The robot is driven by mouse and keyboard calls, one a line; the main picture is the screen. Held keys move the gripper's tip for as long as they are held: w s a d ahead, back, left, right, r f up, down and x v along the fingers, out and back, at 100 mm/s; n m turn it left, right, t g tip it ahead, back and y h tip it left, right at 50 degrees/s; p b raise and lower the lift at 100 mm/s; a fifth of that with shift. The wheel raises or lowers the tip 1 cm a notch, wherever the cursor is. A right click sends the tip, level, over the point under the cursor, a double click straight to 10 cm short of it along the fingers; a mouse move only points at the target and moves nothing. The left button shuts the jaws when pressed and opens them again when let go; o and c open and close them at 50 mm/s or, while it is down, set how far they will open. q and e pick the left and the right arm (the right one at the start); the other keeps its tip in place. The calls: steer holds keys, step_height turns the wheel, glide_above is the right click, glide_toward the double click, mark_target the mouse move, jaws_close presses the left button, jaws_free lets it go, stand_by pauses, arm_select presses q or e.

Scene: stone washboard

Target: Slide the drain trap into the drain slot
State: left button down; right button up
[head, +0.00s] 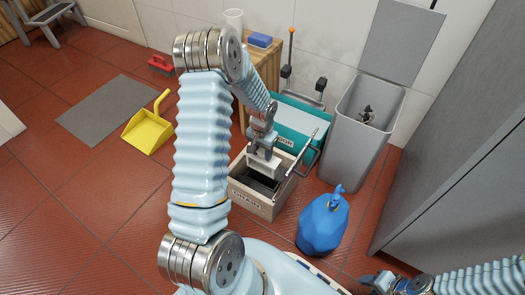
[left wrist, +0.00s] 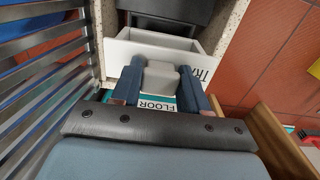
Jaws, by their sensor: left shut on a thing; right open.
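The drain trap is a white, open-topped box (head: 263,167) with part of a "TRA" label (left wrist: 203,74) in the left wrist view. My left gripper (left wrist: 162,88) is shut on its grey handle (left wrist: 163,72). In the head view, my left gripper (head: 262,143) is above the far part of the stone box marked "DRAIN" (head: 246,199). The dark drain slot (head: 256,184) lies in front of the trap. Speckled stone edges (left wrist: 97,42) flank the trap in the wrist view; I cannot tell how far in it sits. My right gripper (head: 382,282) is empty at the bottom right.
A teal "FLOOR" box (head: 293,122) stands behind the drain box. A blue bag (head: 322,222) and a grey bin (head: 360,150) stand to the right. A yellow dustpan (head: 148,130) lies left; red floor is open there.

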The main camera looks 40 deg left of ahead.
mark_target(262, 168)
arm_select(q)
steer(key=shift+f+b, duration=2.05)
steer(key=shift+f, duration=0.8)
steer(key=shift+f+b, duration=1.25)
steer(key=shift+f, duration=0.15)
steer(key=shift+f+b, duration=0.75)
steer(key=shift+f, duration=0.7)
steer(key=shift+f, duration=1.3)
steer(key=shift+c, duration=2.4)
jaws_free()
steer(key=shift+r, duration=0.1)
